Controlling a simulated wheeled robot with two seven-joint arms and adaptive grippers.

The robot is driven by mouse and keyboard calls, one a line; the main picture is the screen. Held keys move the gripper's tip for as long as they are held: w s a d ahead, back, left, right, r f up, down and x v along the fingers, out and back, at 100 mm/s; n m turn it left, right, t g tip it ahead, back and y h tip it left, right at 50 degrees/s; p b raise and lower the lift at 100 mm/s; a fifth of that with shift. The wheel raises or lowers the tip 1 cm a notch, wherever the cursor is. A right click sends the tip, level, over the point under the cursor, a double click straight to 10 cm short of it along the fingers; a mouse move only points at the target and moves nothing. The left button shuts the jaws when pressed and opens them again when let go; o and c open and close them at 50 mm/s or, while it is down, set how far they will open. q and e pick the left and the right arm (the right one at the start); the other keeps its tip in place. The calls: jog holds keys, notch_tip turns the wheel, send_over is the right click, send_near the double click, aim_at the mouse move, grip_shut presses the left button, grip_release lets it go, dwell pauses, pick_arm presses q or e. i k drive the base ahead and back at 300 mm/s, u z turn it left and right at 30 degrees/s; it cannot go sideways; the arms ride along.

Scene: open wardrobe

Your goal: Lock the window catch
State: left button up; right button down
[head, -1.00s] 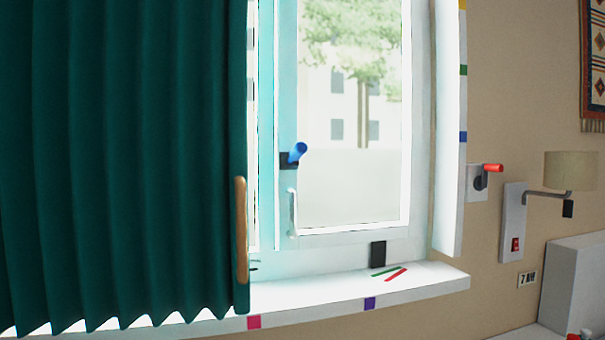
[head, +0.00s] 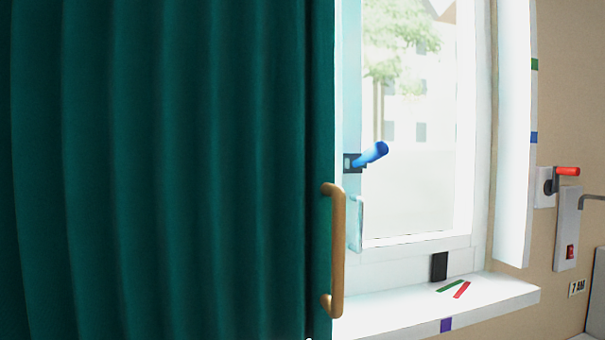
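The window catch has a blue handle (head: 375,153) on a dark mount at the left side of the window sash (head: 415,240). The blue handle points up and to the right, tilted. A pale pull handle (head: 356,222) sits below it on the sash. A window pane with trees outside shows to the right of the catch. Neither of my grippers is in view.
A green curtain (head: 170,170) with a wooden handle (head: 337,250) covers the left side. The white sill (head: 400,315) carries green and red strips. A red lever (head: 567,171) and a switch panel (head: 567,230) are on the right wall.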

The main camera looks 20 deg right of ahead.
aim_at(376, 151)
jog(key=i, duration=1.1)
jog(key=z, duration=0.5)
